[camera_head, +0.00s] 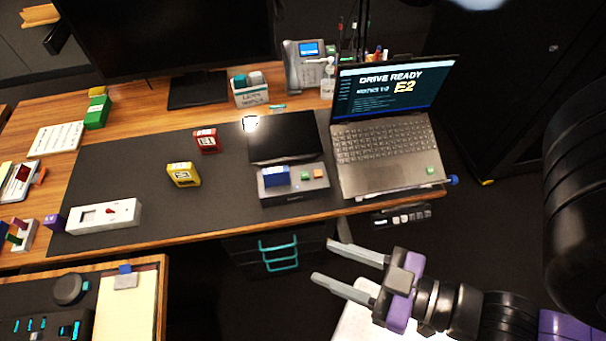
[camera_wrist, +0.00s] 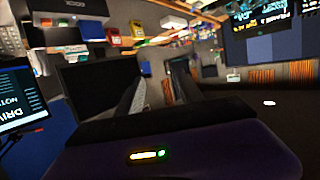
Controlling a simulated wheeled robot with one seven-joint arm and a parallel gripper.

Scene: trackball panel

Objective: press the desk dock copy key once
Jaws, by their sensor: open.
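The desk dock (camera_head: 310,188) is a dark grey box near the front edge of the desk, left of the laptop. A blue drive (camera_head: 276,176) stands in its left part. A green key (camera_head: 305,175) and an orange key (camera_head: 318,174) sit on its right part; their labels are too small to read. My gripper (camera_head: 322,260) is open and empty, its two grey fingers apart and pointing left. It appears in front of the desk edge, below and right of the dock in the picture. In the wrist view the fingers (camera_wrist: 157,92) show apart with nothing between them.
The open laptop (camera_head: 385,160) reads "DRIVE READY" and "E2". A dark tablet-like panel (camera_head: 284,137) lies behind the dock. A red block (camera_head: 207,140) and a yellow block (camera_head: 183,174) stand left. A strip with several keys (camera_head: 402,215) is at the desk's front edge. The mat (camera_head: 225,200) left of the dock is bare.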

